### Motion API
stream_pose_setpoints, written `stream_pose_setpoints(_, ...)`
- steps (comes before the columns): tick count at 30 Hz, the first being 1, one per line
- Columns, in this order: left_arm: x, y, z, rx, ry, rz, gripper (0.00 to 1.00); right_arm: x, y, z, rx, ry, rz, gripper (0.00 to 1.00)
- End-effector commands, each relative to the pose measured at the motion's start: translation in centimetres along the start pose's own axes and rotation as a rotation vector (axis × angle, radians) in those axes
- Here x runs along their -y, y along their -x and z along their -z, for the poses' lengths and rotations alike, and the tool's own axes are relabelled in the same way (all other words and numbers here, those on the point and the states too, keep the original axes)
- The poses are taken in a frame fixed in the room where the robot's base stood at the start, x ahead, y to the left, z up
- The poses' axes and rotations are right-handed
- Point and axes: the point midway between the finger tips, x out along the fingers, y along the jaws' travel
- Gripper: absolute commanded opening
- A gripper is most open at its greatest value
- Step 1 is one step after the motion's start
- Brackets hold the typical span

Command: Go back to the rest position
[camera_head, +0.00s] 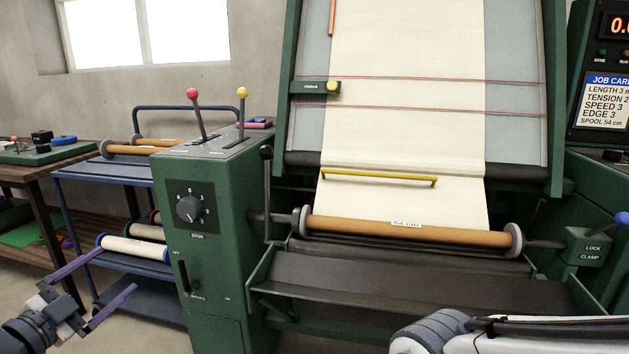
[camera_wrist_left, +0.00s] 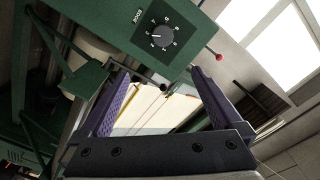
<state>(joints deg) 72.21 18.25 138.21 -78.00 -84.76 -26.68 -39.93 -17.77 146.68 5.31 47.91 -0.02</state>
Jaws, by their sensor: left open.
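My left gripper (camera_head: 117,268) is at the lower left in the head view, with its two purple fingers spread apart and nothing between them. It is left of the green control cabinet (camera_head: 215,290) and in front of the blue cart. In the left wrist view, the open fingers (camera_wrist_left: 160,78) frame cream cloth and part of the machine beyond them, and the cabinet's dial (camera_wrist_left: 158,37) shows above. Part of my right arm (camera_head: 510,336) crosses the bottom right of the head view; its gripper does not show.
Cream cloth (camera_head: 405,120) hangs down the green machine to a wooden roller (camera_head: 400,232). A yellow bar (camera_head: 378,178) lies across the cloth. Two levers (camera_head: 240,115) stand on the cabinet. A blue cart (camera_head: 105,172) with rolls and a wooden bench (camera_head: 30,175) are at left.

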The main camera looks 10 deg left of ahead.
Motion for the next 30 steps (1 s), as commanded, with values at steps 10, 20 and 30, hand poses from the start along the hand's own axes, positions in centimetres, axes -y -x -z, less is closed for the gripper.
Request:
stream_pose_setpoints(10, -0.9, -2.5, -1.3, 0.113, 0.040, -0.030, 1.00, 0.0, 0.0, 0.0, 0.000, 0.000, 0.000, 0.81)
stream_pose_setpoints(20, -4.3, -6.8, -2.2, 0.332, 0.152, -0.090, 1.00, 0.0, 0.0, 0.0, 0.000, 0.000, 0.000, 0.81)
stream_pose_setpoints(30, -16.2, -7.8, 0.9, 0.809, 0.488, -0.255, 1.00, 0.0, 0.0, 0.0, 0.000, 0.000, 0.000, 0.81)
